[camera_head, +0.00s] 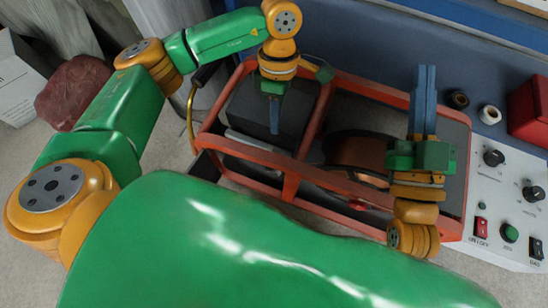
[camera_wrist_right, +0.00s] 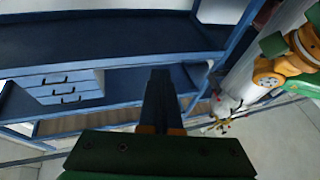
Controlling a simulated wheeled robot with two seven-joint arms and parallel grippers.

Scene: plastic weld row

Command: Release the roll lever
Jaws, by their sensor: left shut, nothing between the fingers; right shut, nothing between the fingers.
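The red-framed machine (camera_head: 345,80) stands in the middle of the head view, with a dark block (camera_head: 243,108) on its left and a brown roll (camera_head: 357,150) on its right. I cannot tell for sure which part is the roll lever; it may be hidden behind my arms. My left gripper (camera_head: 274,118) is shut and empty, pointing down over the dark block. Whether it touches the block is unclear. My right gripper (camera_head: 425,72) is shut and empty, pointing up the picture over the machine's right end. Its blue fingers also fill the middle of the right wrist view (camera_wrist_right: 160,78).
A grey control panel (camera_head: 508,205) with knobs and switches lies at the right. A red box (camera_head: 530,110) and small rolls (camera_head: 489,115) sit on the dark bench top. A black handle (camera_head: 208,73) with a yellow tube is left of the machine. Blue shelving (camera_wrist_right: 110,45) fills the wrist view.

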